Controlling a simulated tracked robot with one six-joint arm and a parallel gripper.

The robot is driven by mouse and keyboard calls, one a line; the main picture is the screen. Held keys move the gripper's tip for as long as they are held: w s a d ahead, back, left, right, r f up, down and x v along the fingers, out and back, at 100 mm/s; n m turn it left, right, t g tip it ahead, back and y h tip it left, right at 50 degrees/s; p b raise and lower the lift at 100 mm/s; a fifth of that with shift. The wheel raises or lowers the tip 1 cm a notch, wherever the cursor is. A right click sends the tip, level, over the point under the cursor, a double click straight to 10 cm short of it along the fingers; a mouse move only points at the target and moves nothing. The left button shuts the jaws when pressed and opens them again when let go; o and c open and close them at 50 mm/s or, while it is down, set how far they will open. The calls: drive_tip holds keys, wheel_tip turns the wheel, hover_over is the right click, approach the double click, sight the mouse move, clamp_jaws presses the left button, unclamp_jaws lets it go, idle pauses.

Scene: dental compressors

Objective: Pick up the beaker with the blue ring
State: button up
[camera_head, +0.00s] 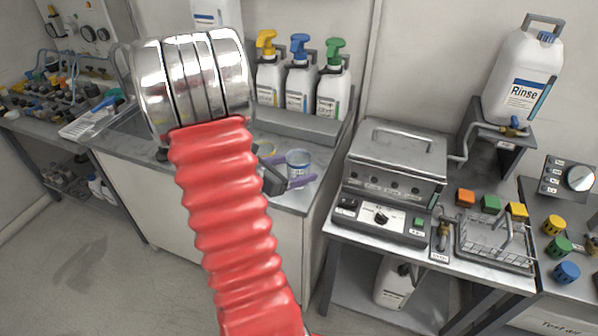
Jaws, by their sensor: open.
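The beaker with the blue ring (298,160) is a small clear vessel standing on the steel counter (310,195), just right of my red-sleeved arm. My gripper (291,172) is beside it, low and at its near-left side. The gripper has purple fingers and is open. One finger shows in front of the beaker's base, the other at its left. The arm hides much of the gripper, and I cannot tell whether a finger touches the beaker. A yellow-ringed vessel (267,149) is partly hidden behind my arm.
Spray bottles with yellow (268,80), blue (300,85) and green (333,90) heads stand on a shelf behind the beaker. A steel bath unit (390,180) and a wire basket (495,245) are to the right. A white rinse canister (522,75) stands at the back right.

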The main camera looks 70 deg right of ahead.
drive_tip(key=shift+x, duration=2.6)
drive_tip(key=c, duration=1.1)
